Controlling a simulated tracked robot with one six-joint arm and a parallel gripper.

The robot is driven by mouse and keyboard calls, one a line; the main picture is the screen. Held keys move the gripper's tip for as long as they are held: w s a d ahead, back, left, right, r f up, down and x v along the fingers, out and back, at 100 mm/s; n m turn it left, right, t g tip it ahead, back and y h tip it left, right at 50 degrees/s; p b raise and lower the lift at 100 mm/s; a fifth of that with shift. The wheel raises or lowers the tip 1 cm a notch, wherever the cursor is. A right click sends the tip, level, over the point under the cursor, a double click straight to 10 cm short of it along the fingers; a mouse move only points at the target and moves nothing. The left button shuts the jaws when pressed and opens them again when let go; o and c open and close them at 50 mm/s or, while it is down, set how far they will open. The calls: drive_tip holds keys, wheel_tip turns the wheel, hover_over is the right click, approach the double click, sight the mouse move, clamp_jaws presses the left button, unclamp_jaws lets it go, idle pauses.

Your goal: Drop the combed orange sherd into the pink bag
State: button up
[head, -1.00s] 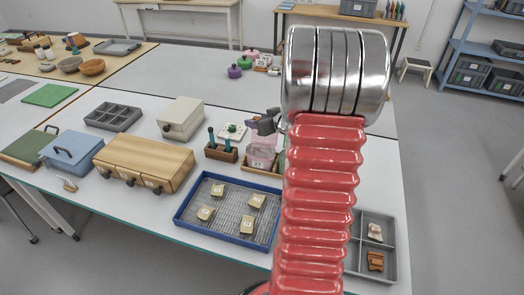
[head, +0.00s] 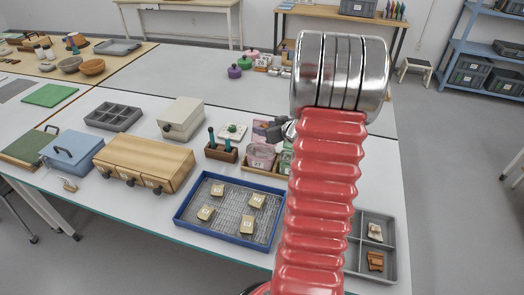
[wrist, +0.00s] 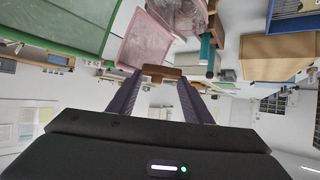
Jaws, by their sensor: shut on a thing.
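My gripper (head: 274,131) is up over the back of the small bag group, left of my red arm. In the wrist view its two dark fingers (wrist: 160,88) are shut on a brown-orange sherd (wrist: 162,72) at their tips. Its combed marks are too small to make out. The sherd cannot be made out in the head view. The pink bag (head: 261,158), with a numbered label, stands below and slightly left of my gripper. Translucent pink material (wrist: 146,40) shows beyond the sherd in the wrist view; I cannot tell whether the sherd is over the bag's mouth.
A green bag (head: 286,160) stands right of the pink one, partly behind my arm. A wooden holder with teal-handled tools (head: 221,152) stands left. A blue tray (head: 183,219) with several tan pieces lies in front. A grey divided tray (head: 389,272) holds sherds at right.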

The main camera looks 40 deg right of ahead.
drive_tip(key=shift+f, duration=1.55)
drive_tip(key=o, duration=1.1)
drive_tip(key=shift+o, duration=0.2)
drive_tip(key=v, duration=1.3)
drive_tip(key=shift+s, duration=0.35)
